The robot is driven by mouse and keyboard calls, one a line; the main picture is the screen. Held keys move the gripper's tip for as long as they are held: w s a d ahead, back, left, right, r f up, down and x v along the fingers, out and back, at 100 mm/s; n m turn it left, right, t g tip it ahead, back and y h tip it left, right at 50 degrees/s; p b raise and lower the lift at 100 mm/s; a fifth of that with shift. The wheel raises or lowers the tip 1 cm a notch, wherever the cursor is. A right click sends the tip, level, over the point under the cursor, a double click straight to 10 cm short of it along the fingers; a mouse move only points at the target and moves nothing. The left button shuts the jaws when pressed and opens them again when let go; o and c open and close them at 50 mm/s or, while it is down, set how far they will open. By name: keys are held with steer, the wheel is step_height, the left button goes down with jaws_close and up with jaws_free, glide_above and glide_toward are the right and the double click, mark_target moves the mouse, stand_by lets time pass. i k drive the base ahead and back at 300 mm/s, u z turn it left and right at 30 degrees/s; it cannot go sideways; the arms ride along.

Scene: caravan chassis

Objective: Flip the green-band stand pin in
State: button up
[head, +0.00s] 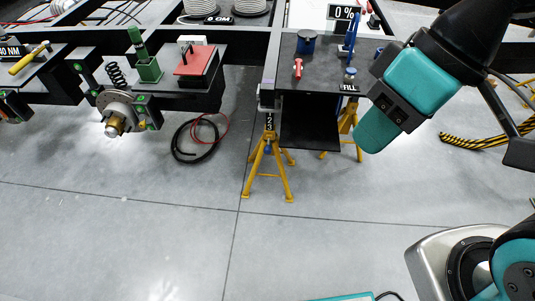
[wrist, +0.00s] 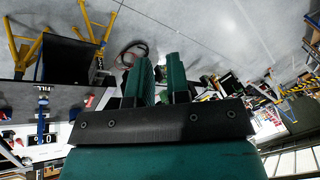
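A yellow jack stand (head: 268,165) with a "1 2 3" label and a small blue part stands on the floor under the chassis, in the middle of the head view. A second yellow stand (head: 347,125) is partly hidden behind a dark hanging panel. I cannot make out a green band or which part is its pin. Yellow stand legs also show at the upper left of the wrist view (wrist: 97,27), which is tilted over. My gripper (wrist: 158,64) has two green fingers apart with nothing between them. It is well away from the stands. In the head view its fingers cannot be made out.
A dark worktop (head: 330,70) above the stands holds a red tool, blue parts and a "FILL" label. To the left are a hub with a spring (head: 117,105), a green block (head: 148,68) and coiled cables (head: 200,138).

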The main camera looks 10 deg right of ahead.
mark_target(268, 149)
steer(key=k, duration=0.5)
steer(key=u, duration=1.95)
steer(key=i, duration=1.1)
steer(key=z, duration=1.95)
